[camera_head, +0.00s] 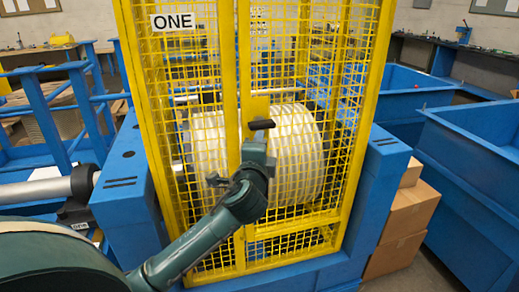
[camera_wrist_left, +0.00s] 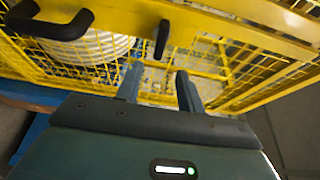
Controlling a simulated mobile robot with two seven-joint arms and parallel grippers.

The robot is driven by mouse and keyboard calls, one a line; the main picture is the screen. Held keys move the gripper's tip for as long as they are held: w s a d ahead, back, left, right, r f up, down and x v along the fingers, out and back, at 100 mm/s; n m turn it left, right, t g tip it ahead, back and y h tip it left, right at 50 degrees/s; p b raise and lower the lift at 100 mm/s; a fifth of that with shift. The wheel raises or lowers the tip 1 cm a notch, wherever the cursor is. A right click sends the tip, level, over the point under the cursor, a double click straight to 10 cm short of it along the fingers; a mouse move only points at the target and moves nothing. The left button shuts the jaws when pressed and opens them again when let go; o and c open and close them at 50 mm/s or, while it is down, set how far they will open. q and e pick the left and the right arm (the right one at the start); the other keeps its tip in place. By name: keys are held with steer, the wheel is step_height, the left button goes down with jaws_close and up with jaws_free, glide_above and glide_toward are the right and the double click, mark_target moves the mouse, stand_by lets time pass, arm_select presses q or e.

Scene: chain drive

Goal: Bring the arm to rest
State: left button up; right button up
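My left arm comes in from the lower left in the head view, and its dark green wrist stands in front of the yellow mesh cage (camera_head: 349,150). My left gripper (camera_wrist_left: 158,80) shows two blue-grey fingers with a clear gap and nothing between them. A black handle (camera_head: 261,124) shows just above the wrist. The wrist view shows a black handle (camera_wrist_left: 163,38) beyond the fingertips and a larger black handle (camera_wrist_left: 52,22) at upper left. My right gripper is in neither view.
A large pale ribbed drum (camera_head: 300,145) sits behind the mesh. Blue base beams (camera_head: 123,190) flank the cage. Cardboard boxes (camera_head: 405,220) stand to its right, beside blue bins (camera_head: 470,165). A blue rail frame (camera_head: 50,110) stands at left.

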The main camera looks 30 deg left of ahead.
arm_select(q)
steer(key=shift+s+d, duration=0.1)
steer(key=shift+s, duration=0.1)
stand_by(0.5)
steer(key=s+d+f+n+g+h, duration=0.1)
steer(key=s+d+f+h, duration=0.15)
steer(key=f, duration=0.45)
steer(key=s+d+f+g+h, duration=0.1)
steer(key=s+d+f+h, duration=0.15)
steer(key=f, duration=0.45)
steer(key=s+d+f+n+g+h, duration=0.1)
steer(key=s+d+f, duration=0.1)
steer(key=d+f, duration=0.35)
steer(key=s+d+f+n+g+h, duration=0.1)
steer(key=s+d+f+n+h, duration=0.1)
steer(key=s+f, duration=0.5)
steer(key=s+d+f+n+g+h, duration=0.2)
steer(key=s+d+f+n, duration=0.3)
steer(key=s+f, duration=0.3)
steer(key=s+n, duration=0.1)
steer(key=s, duration=0.2)
steer(key=shift+h, duration=0.3)
steer(key=shift+s+d+f, duration=0.1)
